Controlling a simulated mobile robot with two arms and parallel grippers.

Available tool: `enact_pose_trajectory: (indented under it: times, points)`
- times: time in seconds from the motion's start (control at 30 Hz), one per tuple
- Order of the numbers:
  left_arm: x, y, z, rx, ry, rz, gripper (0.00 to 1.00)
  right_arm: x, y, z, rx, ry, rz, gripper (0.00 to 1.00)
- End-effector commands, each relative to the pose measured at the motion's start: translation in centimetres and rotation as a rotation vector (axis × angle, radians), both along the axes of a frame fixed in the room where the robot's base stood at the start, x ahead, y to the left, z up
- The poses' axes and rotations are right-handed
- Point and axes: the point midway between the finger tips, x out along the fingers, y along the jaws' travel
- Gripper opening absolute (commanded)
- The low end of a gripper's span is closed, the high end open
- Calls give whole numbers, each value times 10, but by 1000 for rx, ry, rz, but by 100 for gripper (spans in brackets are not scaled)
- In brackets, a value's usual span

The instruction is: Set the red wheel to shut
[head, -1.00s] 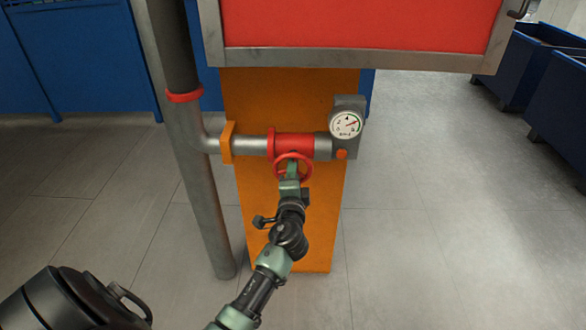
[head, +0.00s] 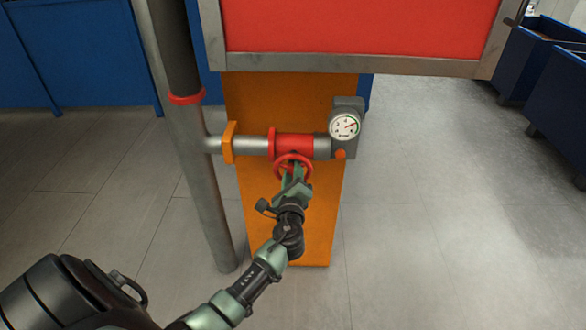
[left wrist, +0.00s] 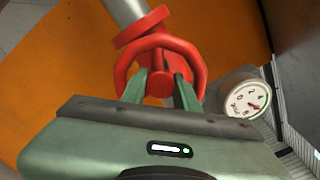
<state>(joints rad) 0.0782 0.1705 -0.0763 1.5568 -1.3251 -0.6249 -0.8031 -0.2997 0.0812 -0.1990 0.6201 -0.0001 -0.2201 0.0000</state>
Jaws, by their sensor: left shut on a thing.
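The red wheel (head: 293,165) sits on the front of a red valve body (head: 295,145) on a grey horizontal pipe. My left gripper (head: 293,176) reaches it from below and in front and is shut on the wheel. In the left wrist view the two green fingers (left wrist: 160,90) stand on either side of the wheel's hub, inside the red rim (left wrist: 201,75). The exact contact of the fingertips is partly hidden by the rim. A round white gauge (head: 344,125) is right of the valve. My right gripper is not in view.
An orange post (head: 320,220) stands behind the valve. A vertical grey pipe (head: 213,200) is to its left. A red panel with a metal frame (head: 360,65) overhangs above. Blue bins (head: 545,70) stand at the far right. The floor at right is clear.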

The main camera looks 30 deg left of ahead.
Motion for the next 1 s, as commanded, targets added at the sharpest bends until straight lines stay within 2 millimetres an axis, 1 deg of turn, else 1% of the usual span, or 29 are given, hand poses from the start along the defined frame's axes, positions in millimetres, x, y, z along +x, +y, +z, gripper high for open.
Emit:
enact_pose_trajectory:
  times: [0.3, 0.73, 0.77, 1.0]
  points:
    - [-1, 0, -3, 66, 47, 0, 0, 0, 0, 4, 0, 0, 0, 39]
    - [-1, 0, -3, 72, 51, 0, 0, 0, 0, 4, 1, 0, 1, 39]
    - [-1, 0, -3, 72, 51, 0, 38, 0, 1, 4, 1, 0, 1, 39]
    - [0, 0, -2, 72, 47, 0, 39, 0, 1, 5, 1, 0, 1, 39]
